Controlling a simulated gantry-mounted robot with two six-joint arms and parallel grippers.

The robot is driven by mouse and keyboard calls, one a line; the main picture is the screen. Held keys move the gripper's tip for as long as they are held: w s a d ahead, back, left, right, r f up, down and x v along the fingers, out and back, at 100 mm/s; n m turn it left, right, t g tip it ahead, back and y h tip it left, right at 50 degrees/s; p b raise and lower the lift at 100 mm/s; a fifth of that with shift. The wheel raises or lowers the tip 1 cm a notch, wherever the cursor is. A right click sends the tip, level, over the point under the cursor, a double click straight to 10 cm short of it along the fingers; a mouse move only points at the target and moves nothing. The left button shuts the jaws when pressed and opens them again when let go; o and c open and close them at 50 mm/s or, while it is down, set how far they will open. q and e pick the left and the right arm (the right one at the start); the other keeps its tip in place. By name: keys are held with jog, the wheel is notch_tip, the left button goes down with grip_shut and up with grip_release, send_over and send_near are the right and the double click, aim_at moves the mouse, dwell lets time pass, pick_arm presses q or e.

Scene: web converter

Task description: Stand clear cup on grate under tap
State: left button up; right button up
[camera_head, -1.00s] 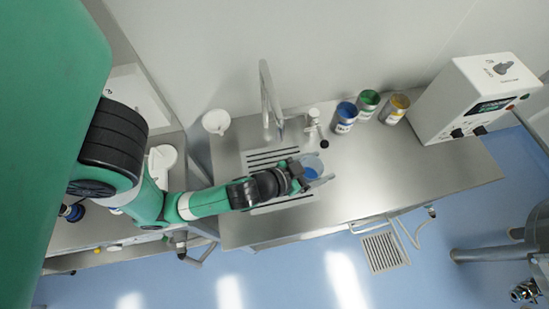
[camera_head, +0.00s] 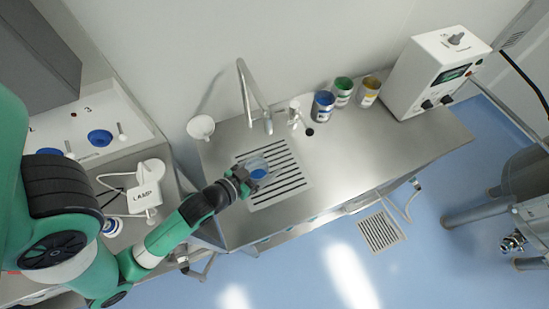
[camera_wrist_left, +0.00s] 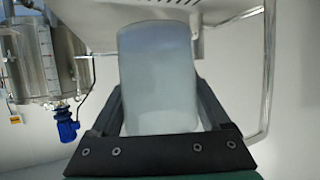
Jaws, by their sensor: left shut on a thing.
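The clear cup (camera_head: 258,168) looks bluish and is in my left gripper (camera_head: 249,173). In the wrist view the cup (camera_wrist_left: 158,80) stands between the two dark fingers, which are closed on its sides. In the head view the cup is over the left part of the slotted grate (camera_head: 292,178). I cannot tell whether its base touches the grate. The tap (camera_head: 247,95) rises behind the grate, its spout end just beyond the cup. My right gripper is not in view.
A white bowl (camera_head: 201,127) is left of the tap. Blue (camera_head: 322,106), green (camera_head: 342,92) and yellow (camera_head: 367,92) cans stand at the back, beside a white control box (camera_head: 432,75). The bench right of the grate is clear.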

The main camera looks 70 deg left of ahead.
aim_at(258, 174)
pick_arm(q)
jog(key=w+a+f+b, duration=0.1)
jog(key=a+f, duration=0.1)
jog(key=w+a+f, duration=0.2)
jog(key=w+a+f+b, duration=0.1)
jog(key=w+a+f, duration=0.1)
jog(key=f, duration=0.1)
jog(key=shift+w+b, duration=0.25)
jog(key=shift+b, duration=0.1)
jog(key=shift+w+a+f+b, duration=0.1)
jog(key=shift+f+b, duration=0.25)
jog(key=shift+f, duration=0.55)
jog(key=shift+w+a+f+b, duration=0.1)
jog(key=shift+f+b, duration=0.2)
jog(key=shift+f, duration=0.6)
jog(key=shift+f, duration=0.2)
jog(key=o, duration=1.2)
jog(key=shift+r, duration=0.3)
jog(key=v, duration=1.1)
jog(key=shift+s+f, duration=0.1)
jog(key=shift+s, duration=0.05)
jog(key=shift+s+d+r, duration=0.2)
jog(key=shift+s+r, duration=0.1)
